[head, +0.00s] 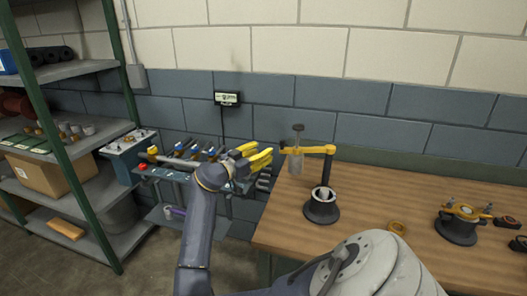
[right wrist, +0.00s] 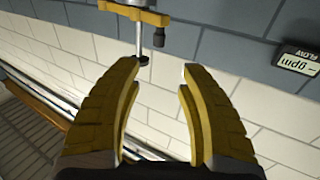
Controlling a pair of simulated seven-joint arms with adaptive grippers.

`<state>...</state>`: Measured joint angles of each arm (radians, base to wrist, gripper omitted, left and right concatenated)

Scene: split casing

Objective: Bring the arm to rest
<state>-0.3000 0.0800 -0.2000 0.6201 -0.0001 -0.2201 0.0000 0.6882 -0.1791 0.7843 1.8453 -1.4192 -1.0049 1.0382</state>
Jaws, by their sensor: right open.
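My right gripper (head: 262,157) is at the centre-left of the head view, in the air left of the wooden table. Its yellow fingers are apart with nothing between them; the right wrist view (right wrist: 161,67) shows the same open gap. The split casing cannot be picked out for sure. A dark flared base (head: 321,209) stands on the table with an upright part in it. A yellow-armed stand (head: 308,150) rises behind it with a pale cylinder (head: 296,163) below its arm. My left gripper is not in view.
A tool cart (head: 172,172) stands behind my right gripper. Green-posted shelves (head: 75,150) are at left. A small display (head: 227,98) is on the wall.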

